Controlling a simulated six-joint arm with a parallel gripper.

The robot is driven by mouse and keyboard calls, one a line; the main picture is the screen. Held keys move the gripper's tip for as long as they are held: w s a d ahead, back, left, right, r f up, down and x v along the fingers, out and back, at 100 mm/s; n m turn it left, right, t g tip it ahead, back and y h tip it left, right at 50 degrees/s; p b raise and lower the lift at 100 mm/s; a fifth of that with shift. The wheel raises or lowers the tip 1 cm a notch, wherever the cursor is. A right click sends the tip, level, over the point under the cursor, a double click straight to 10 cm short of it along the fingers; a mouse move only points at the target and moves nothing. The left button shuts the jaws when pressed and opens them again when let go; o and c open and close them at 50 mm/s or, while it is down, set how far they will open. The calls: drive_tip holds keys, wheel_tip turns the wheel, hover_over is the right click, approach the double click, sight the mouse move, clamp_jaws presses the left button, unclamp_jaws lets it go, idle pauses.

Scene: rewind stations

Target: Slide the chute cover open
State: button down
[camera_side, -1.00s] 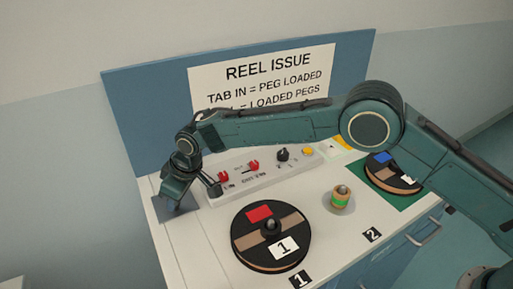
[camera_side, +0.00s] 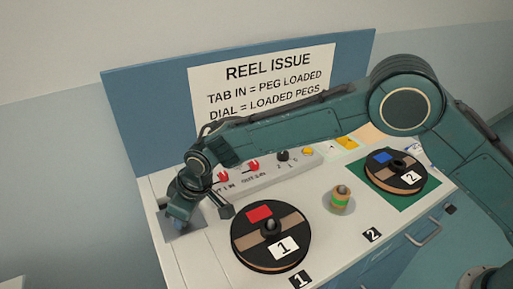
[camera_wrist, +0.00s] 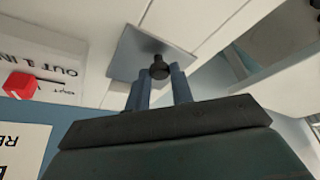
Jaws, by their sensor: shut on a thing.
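The chute cover is a flat grey square plate (camera_side: 187,232) at the left end of the white worktop. It also shows in the wrist view (camera_wrist: 127,55), with a dark round knob (camera_wrist: 159,67) standing on it. My gripper (camera_wrist: 161,78) has its two blue fingers on either side of the knob and is shut on it. In the side view my gripper (camera_side: 179,213) is low over the plate and hides the knob and part of the plate. I cannot see a chute opening in either view.
A control panel (camera_side: 262,170) with red switches and a dial stands to the right of my gripper. A sign board (camera_side: 150,120) rises behind.

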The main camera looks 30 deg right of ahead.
sight(183, 236)
drive_tip(key=shift+s+a, duration=0.1)
drive_tip(key=shift+s, duration=1.6)
drive_tip(key=c, duration=1.2)
unclamp_jaws()
drive_tip(key=shift+c, duration=0.2)
drive_tip(key=shift+r, duration=0.1)
drive_tip(key=v, duration=1.3)
drive_tip(key=shift+r, duration=0.25)
drive_tip(key=shift+s, duration=0.1)
